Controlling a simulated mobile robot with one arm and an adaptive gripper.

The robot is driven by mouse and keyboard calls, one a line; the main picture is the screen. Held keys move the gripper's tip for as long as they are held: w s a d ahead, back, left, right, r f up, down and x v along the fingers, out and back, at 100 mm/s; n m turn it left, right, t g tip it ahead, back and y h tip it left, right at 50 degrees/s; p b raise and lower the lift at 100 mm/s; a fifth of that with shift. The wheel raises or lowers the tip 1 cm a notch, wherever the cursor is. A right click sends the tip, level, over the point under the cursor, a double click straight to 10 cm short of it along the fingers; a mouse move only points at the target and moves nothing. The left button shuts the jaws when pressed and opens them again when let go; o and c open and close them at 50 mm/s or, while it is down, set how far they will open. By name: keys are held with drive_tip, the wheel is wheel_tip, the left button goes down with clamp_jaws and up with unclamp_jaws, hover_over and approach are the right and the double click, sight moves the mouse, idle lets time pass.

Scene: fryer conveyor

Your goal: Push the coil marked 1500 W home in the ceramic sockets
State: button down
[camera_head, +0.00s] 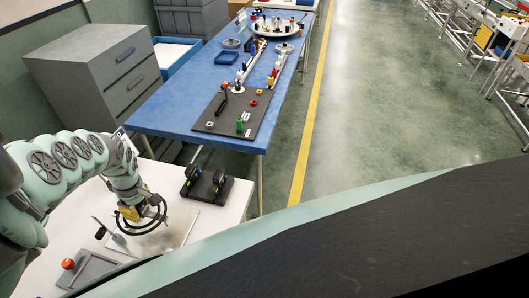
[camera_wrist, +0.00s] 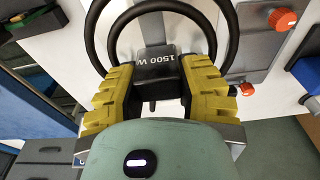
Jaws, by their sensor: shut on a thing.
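The coil marked 1500 W (camera_wrist: 160,64) has a black block with white lettering and dark looped rings. In the wrist view its block sits between the yellow fingers of my gripper (camera_wrist: 156,78), and the rings extend toward the top of the picture. In the head view my gripper (camera_head: 130,212) holds the coil (camera_head: 157,222) over the white table, above a light plate. I cannot clearly identify the ceramic sockets in either view. The coil's ends are not clearly visible, and I cannot tell whether they touch anything.
A black fixture with two uprights (camera_head: 207,184) stands right of the coil on the white table (camera_head: 232,208). A grey panel (camera_head: 95,270) with a red knob (camera_head: 68,263) lies at the front left. A blue table (camera_head: 175,112) with several parts stands behind.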

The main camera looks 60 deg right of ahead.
drive_tip(key=shift+f+b, duration=2.1)
drive_tip(key=shift+b, duration=0.05)
drive_tip(key=shift+r, duration=0.25)
drive_tip(key=shift+s+d+f+p, duration=0.1)
drive_tip(key=shift+f+p, duration=0.2)
drive_tip(key=shift+f+b, duration=1.05)
drive_tip(key=shift+f, duration=0.3)
idle(0.5)
drive_tip(key=c, duration=0.6)
unclamp_jaws()
drive_tip(key=shift+r, duration=0.15)
